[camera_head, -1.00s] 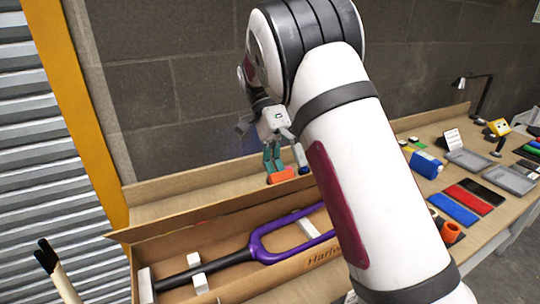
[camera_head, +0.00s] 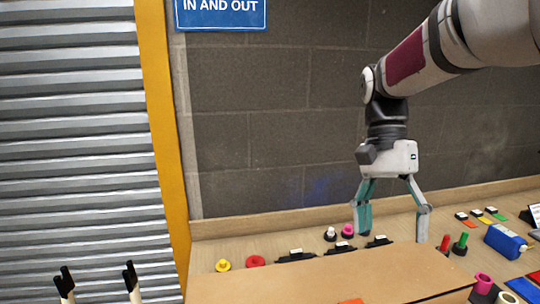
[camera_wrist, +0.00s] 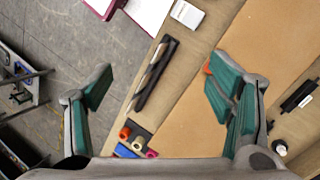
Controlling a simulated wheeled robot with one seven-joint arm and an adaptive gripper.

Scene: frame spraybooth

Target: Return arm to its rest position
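My gripper (camera_head: 390,225) hangs from my arm at the right of the head view, pointing down, above the back part of the bench. Its two teal-padded fingers are spread wide with nothing between them. In the wrist view the open fingers (camera_wrist: 163,90) stand at the left and right, with the bench and a brown cardboard surface beyond them. My arm comes in from the upper right of the head view.
The flat cardboard surface (camera_head: 300,285) covers the bench front. Small pots, a yellow one (camera_head: 223,265) and a red one (camera_head: 256,261), stand behind it. A block wall stands behind.

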